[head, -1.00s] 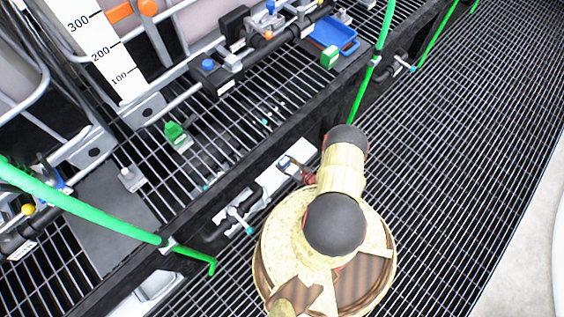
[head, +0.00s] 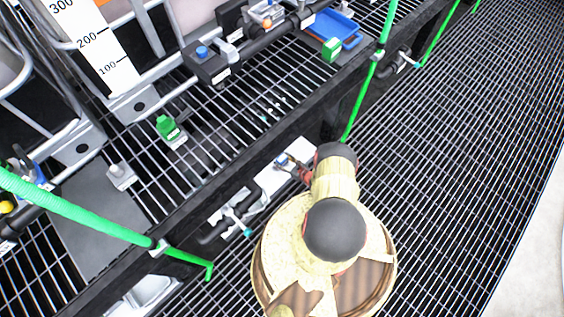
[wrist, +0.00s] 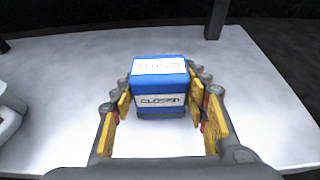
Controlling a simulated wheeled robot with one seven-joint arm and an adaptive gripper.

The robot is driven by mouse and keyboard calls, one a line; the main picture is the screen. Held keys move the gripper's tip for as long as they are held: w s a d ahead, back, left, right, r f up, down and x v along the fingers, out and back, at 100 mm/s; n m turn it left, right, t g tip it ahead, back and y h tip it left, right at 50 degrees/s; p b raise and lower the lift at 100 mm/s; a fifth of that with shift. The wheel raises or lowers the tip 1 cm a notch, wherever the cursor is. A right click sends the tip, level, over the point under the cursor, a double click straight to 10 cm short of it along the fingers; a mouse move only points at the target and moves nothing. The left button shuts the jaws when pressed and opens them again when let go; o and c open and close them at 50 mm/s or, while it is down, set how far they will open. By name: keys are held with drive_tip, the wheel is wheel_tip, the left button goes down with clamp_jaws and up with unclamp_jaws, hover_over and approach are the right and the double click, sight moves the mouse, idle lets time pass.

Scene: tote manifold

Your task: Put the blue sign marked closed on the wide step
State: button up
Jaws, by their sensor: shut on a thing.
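The blue sign (wrist: 160,85) is a small block with white labels reading CLOSED on its top and near face. My gripper (wrist: 161,110) is shut on it, with yellow-padded fingers on its left and right sides. A broad white surface (wrist: 75,75) lies beneath the sign. I cannot tell whether the sign touches it. In the head view my gripper (head: 300,173) is small and partly hidden by my arm, with a bit of the blue sign (head: 282,160) showing beside it. The white surface (head: 300,150) shows there below the dark deck edge; I cannot tell for certain that it is the wide step.
A dark post (wrist: 215,18) stands at the white surface's far edge. A pale rounded object (wrist: 8,118) is at its left. Green hoses (head: 85,212) cross the dark deck edge. The grated deck holds a green block (head: 170,128) and a blue tray (head: 337,27). Grating at right is clear.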

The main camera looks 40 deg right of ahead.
drive_tip(key=shift+f, duration=0.1)
drive_tip(key=o, duration=1.2)
drive_tip(key=p+v, duration=0.3)
drive_tip(key=v, duration=0.9)
drive_tip(key=shift+p, duration=0.4)
drive_tip(key=shift+s, duration=0.1)
